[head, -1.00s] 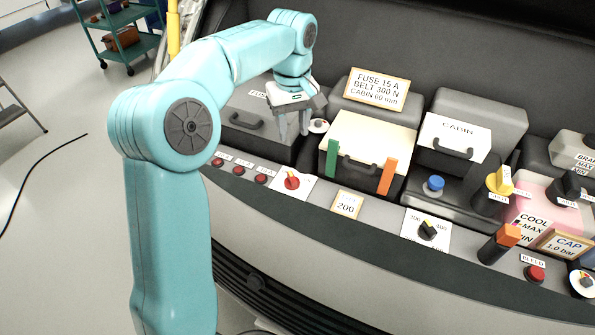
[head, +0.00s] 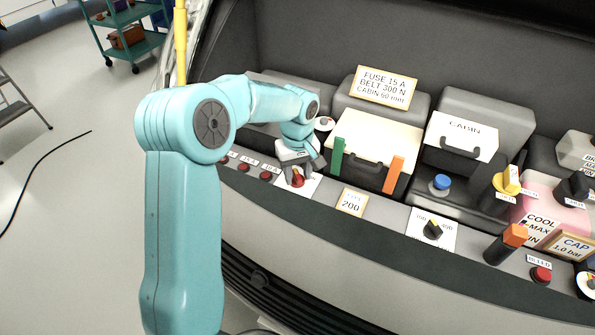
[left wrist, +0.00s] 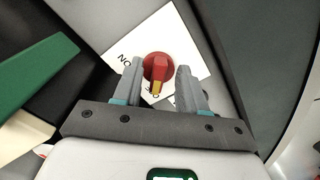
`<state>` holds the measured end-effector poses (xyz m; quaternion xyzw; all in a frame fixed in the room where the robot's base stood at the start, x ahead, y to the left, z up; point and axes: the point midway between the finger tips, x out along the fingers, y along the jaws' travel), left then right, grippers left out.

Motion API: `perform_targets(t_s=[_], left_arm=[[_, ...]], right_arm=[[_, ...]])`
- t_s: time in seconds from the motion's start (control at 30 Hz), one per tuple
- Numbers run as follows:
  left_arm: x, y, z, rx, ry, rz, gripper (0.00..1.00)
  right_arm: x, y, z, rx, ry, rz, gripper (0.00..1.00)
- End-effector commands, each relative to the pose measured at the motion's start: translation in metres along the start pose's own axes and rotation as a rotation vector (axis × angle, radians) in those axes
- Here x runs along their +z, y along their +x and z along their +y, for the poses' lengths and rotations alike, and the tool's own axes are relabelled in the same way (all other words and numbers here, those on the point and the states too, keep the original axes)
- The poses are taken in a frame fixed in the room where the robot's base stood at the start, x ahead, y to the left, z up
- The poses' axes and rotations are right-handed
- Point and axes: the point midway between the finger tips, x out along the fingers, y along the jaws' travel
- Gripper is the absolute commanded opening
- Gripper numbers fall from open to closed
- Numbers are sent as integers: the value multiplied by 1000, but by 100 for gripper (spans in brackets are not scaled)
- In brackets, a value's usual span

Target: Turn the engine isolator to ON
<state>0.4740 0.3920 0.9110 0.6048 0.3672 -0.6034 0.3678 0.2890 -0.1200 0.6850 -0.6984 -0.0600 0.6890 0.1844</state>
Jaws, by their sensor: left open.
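The engine isolator (head: 297,181) is a red rotary knob on a white plate at the left part of the front panel. In the left wrist view the red knob (left wrist: 157,67) has a yellow pointer mark on its lower side, and "NO"-like lettering shows on the plate to its left. My left gripper (head: 300,178) is above the knob, and in the left wrist view its two open fingers (left wrist: 157,80) stand on either side of it, with gaps. Contact cannot be told. My right gripper is not in view.
A green tab (head: 337,157) and an orange tab (head: 393,174) stand on the box right of the knob. Several small red buttons lie left of it. A "200" card (head: 352,202) and a black dial (head: 433,230) are further right on the panel.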

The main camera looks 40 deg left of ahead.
Motion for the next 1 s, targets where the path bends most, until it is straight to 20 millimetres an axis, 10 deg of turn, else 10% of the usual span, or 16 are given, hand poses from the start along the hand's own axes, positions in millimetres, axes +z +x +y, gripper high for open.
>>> perform_targets(t_s=[0.13,0.27,1.0], left_arm=[[0,0,0,0,0,0,38],[0,0,0,0,0,0,0],[0,-2,-2,0,282,0,0]], right_arm=[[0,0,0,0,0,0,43],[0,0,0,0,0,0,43],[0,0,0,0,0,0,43]])
